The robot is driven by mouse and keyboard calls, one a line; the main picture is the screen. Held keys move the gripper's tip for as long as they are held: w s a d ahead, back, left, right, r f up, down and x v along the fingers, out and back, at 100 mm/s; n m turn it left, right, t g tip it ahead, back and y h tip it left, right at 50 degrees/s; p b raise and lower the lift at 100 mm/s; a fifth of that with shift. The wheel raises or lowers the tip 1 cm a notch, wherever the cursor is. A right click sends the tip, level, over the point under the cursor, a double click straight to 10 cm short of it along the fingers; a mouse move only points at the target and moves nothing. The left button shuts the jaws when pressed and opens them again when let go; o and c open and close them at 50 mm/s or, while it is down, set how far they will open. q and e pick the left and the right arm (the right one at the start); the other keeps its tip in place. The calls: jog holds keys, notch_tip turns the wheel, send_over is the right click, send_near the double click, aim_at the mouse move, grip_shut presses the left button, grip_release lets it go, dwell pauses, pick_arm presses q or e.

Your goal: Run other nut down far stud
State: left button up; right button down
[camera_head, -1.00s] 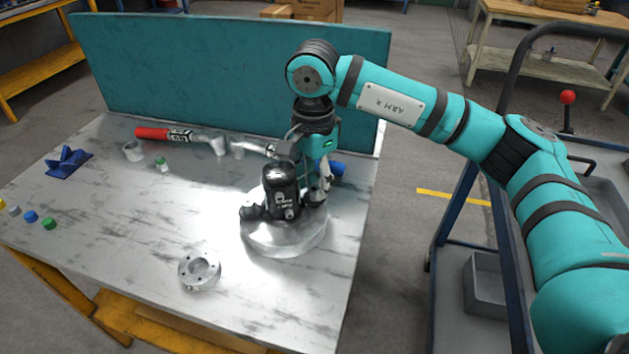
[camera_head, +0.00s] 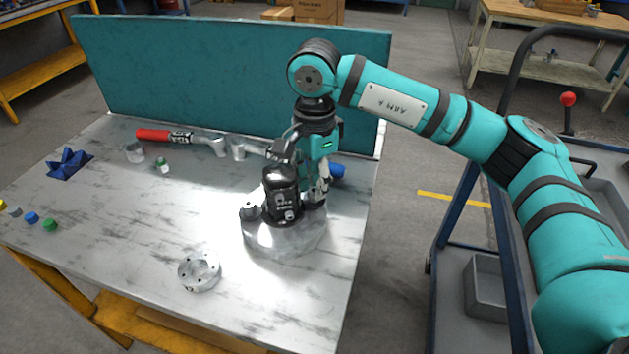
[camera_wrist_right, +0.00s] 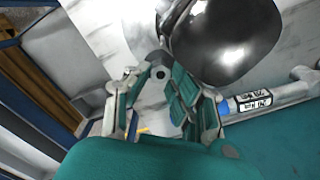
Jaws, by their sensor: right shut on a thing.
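The black hydraulic motor (camera_head: 283,195) stands upright on a round silver base (camera_head: 280,240) on the bench. In the right wrist view its glossy dark top (camera_wrist_right: 228,40) fills the upper middle. My right gripper (camera_head: 322,190) points down at the motor's far right side. The stud under the nut is mostly hidden, so I cannot tell how far down the nut sits. My left gripper is not in view.
A silver flange ring (camera_head: 199,270) lies in front of the motor. A red-handled tool (camera_head: 165,135) and a blue-ended item (camera_head: 336,170) lie behind it. A teal panel (camera_head: 230,70) bounds the back.

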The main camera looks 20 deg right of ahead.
jog(key=shift+f+m, duration=0.1)
jog(key=shift+m, duration=0.8)
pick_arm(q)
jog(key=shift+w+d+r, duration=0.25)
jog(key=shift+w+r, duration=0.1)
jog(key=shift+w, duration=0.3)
pick_arm(e)
jog(key=shift+m, duration=1.4)
jog(key=m, duration=0.3)
jog(key=shift+m, duration=0.8)
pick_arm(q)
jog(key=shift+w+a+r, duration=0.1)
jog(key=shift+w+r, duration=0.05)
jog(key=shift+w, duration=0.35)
pick_arm(e)
jog(key=c, duration=1.4)
grip_release()
jog(key=shift+s, duration=0.1)
pick_arm(q)
jog(key=shift+b, duration=0.3)
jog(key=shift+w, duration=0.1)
pick_arm(e)
jog(key=shift+w+f, duration=0.1)
jog(key=shift+w, duration=0.1)
